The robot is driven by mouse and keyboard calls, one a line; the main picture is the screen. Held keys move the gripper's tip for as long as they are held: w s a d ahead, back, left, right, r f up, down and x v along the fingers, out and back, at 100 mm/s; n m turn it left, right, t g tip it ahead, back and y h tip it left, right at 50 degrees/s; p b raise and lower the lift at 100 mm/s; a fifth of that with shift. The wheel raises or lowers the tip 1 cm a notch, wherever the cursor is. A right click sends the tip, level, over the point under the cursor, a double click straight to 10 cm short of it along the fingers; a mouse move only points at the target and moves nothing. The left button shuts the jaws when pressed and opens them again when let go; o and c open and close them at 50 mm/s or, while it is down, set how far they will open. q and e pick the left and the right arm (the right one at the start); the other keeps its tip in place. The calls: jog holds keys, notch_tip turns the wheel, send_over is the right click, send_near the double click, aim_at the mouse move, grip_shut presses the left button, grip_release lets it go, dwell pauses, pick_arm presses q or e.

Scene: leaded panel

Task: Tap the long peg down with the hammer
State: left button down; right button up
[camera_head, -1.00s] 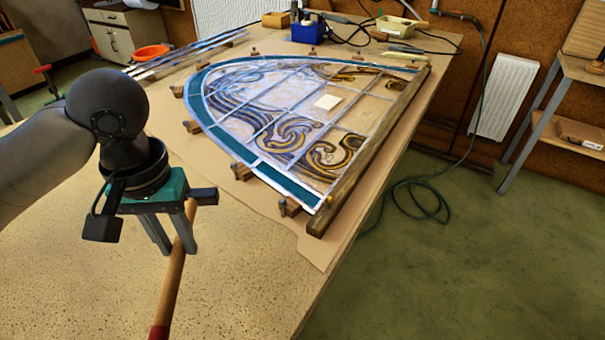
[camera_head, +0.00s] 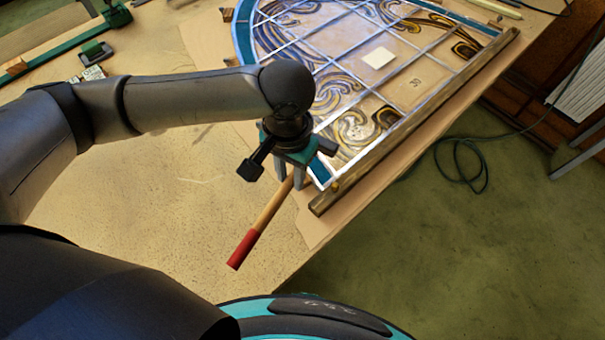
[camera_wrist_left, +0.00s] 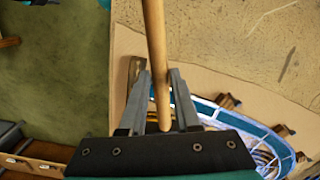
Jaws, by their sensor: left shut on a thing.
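My left gripper (camera_head: 291,184) is shut on the wooden handle of the hammer (camera_head: 270,208), near the panel's lower corner. The handle slants down-left to a red end (camera_head: 241,250), and the hammer's head is not clearly visible. In the left wrist view, the handle (camera_wrist_left: 155,50) runs between the fingers (camera_wrist_left: 158,76). The leaded panel (camera_head: 402,68) lies on the table behind the gripper. My right gripper is out of view.
A wooden batten (camera_head: 420,118) runs along the panel's right side. Small wooden blocks (camera_wrist_left: 228,101) stand around its curved edge. The table (camera_head: 140,190) is clear at the near left. A cable (camera_head: 465,165) lies on the floor at right.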

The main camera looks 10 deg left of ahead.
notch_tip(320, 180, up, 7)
jog(key=p, duration=0.5)
pick_arm(q)
jog(key=s+d+f+m+b, duration=0.1)
jog(key=s+b, duration=0.1)
jog(key=s+d+f+m+b, duration=0.1)
jog(key=d+f+b, duration=0.1)
jog(key=b, duration=0.1)
jog(key=shift+s+f+m, duration=0.2)
jog(key=shift+s+m, duration=0.1)
jog(key=shift+s, duration=0.05)
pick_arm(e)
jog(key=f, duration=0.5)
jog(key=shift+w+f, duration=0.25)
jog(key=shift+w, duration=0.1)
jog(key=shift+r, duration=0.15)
pick_arm(q)
jog(key=shift+p, duration=0.7)
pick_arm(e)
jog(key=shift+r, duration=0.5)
pick_arm(q)
jog(key=shift+f, duration=0.1)
